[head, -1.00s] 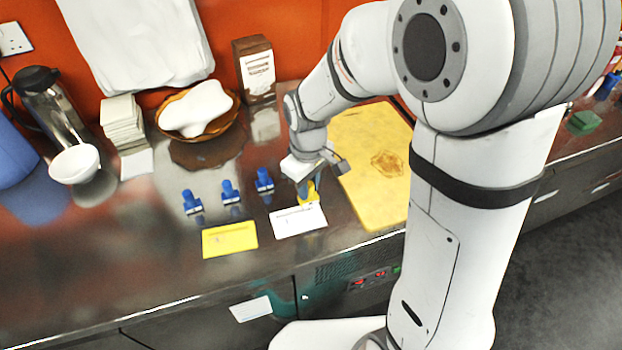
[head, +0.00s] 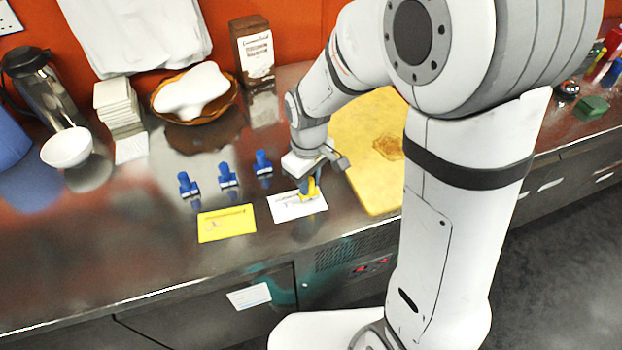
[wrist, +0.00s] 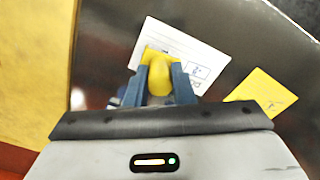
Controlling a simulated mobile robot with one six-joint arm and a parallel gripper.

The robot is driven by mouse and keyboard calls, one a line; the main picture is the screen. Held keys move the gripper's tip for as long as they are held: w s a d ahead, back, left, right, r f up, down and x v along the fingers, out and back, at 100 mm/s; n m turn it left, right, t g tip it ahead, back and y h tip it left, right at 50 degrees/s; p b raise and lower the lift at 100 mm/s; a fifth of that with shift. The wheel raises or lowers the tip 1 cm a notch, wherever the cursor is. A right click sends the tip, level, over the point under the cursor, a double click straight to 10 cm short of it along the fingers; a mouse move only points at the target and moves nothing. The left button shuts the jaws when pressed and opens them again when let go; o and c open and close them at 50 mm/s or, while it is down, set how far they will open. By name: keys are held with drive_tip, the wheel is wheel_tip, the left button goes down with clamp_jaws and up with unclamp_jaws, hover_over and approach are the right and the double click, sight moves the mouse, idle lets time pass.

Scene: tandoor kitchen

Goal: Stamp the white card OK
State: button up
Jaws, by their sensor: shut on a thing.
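The white card (head: 284,209) lies flat on the steel counter, left of the yellow board. In the wrist view the white card (wrist: 190,46) shows printed lines and a small box with a mark in it. My gripper (head: 307,184) is shut on a yellow stamp (head: 312,192), low over the card's right part. In the wrist view the yellow stamp (wrist: 158,78) sits between the two blue-grey fingers of my gripper (wrist: 161,80), overlapping the card. The stamp's underside is hidden, and I cannot tell whether it touches the card.
A yellow card (head: 226,224) lies left of the white card. Three blue stamps (head: 227,176) stand in a row behind the cards. A yellow board (head: 375,150) lies to the right. A basket (head: 160,108), a white bowl (head: 66,148) and a jug (head: 48,92) stand further back.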

drive_tip(key=shift+f+b, duration=0.5)
drive_tip(key=shift+f, duration=0.1)
idle(1.6)
drive_tip(key=shift+r+p, duration=2.65)
drive_tip(key=shift+r, duration=0.95)
drive_tip(key=shift+f, duration=0.1)
